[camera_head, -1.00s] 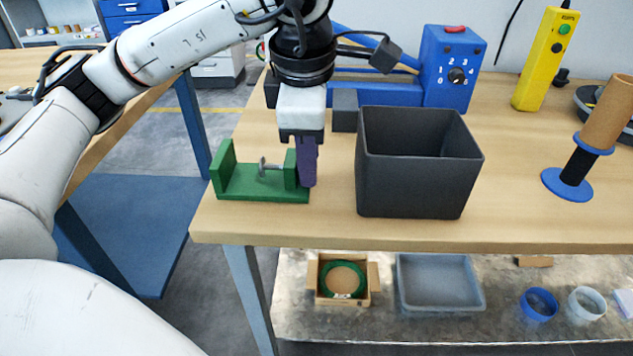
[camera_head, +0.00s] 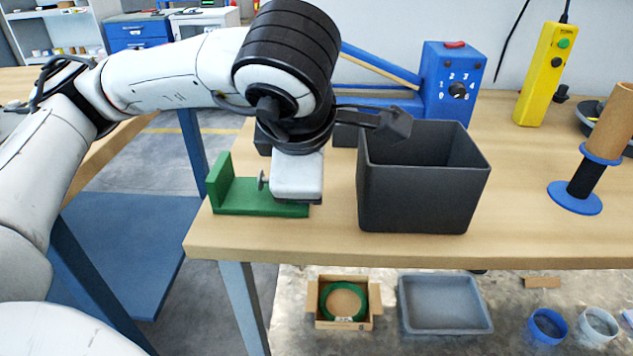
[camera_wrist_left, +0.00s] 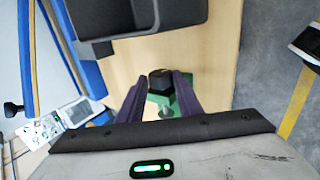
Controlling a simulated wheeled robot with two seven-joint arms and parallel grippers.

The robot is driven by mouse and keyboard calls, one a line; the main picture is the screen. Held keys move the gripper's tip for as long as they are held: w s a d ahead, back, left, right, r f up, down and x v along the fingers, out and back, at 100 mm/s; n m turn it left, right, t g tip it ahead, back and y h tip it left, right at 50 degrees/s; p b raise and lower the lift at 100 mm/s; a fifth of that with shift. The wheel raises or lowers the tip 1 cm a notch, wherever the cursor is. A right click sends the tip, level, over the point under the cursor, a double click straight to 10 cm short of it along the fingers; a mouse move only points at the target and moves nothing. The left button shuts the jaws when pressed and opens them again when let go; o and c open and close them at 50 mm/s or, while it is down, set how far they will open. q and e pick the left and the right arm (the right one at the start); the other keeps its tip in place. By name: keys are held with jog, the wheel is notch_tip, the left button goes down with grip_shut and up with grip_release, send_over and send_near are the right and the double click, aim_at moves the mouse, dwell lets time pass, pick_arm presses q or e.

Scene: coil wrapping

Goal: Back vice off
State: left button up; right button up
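The green vice (camera_head: 228,190) stands at the left front corner of the wooden table, with a grey screw and handle (camera_head: 263,181) showing. My left gripper (camera_head: 297,190) points down over the vice's right end in the head view and hides that part and its own fingers. In the left wrist view, the purple fingers (camera_wrist_left: 160,80) are apart, with a black knob-like part (camera_wrist_left: 160,82) between their tips and green vice parts (camera_wrist_left: 158,101) below. I cannot tell whether the fingers touch the knob. My right gripper is not in view.
A dark open bin (camera_head: 415,190) stands close right of my left gripper. Behind are a blue machine with a dial (camera_head: 452,85) and a yellow pendant (camera_head: 545,65). A spool on a blue base (camera_head: 575,196) stands at right. The table between bin and spool is clear.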

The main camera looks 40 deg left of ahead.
pick_arm(q)
jog(key=shift+o, duration=0.3)
jog(key=shift+w+a+r+g+h+p, duration=0.15)
jog(key=shift+g+h+p, duration=0.3)
jog(key=shift+g+p, duration=0.35)
jog(key=shift+w+a+r+g+h+p, duration=0.15)
jog(key=shift+g+h+p, duration=0.4)
jog(key=shift+p, duration=0.45)
jog(key=shift+d+f+g, duration=0.1)
jog(key=shift+g, duration=0.15)
jog(key=shift+f, duration=0.1)
jog(key=shift+w+r+p, duration=0.1)
jog(key=shift+r+p, duration=0.1)
jog(key=shift+p, duration=0.15)
jog(key=g+p, duration=0.1)
jog(key=g+h+p, duration=0.1)
jog(key=shift+w+r+p, duration=0.2)
jog(key=shift+p, duration=0.15)
jog(key=shift+a+f+g+h+p, duration=0.1)
jog(key=shift+a+g+h+p, duration=0.1)
jog(key=shift+g+h+p, duration=0.15)
jog(key=shift+w+f+g, duration=0.1)
jog(key=shift+f+g, duration=0.15)
